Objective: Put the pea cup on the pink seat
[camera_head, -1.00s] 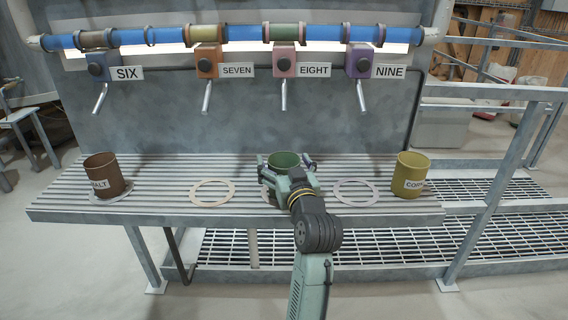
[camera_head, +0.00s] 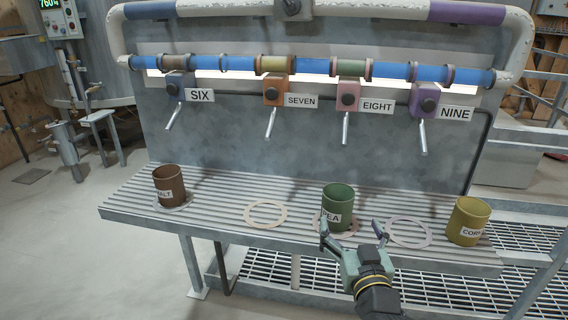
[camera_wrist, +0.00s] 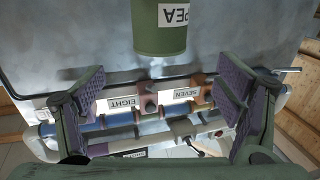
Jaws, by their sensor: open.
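The green pea cup (camera_head: 338,203), with a white PEA label, stands upright on the slatted bench below the EIGHT valve. It covers most of a pinkish ring, the pink seat (camera_head: 346,234), whose front edge shows around its base. My gripper (camera_head: 350,231) is open and empty, just in front of the cup and a little to its right in the head view. In the wrist view, upside down, the cup (camera_wrist: 159,28) is beyond the two spread fingers (camera_wrist: 170,92), apart from them.
The brown malt cup (camera_head: 169,186) stands at the left on its ring. The yellow cup (camera_head: 468,221) stands at the right. A beige ring (camera_head: 265,214) and a greyish ring (camera_head: 409,233) are empty on either side of the pea cup. Valve spouts (camera_head: 346,127) hang above the bench.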

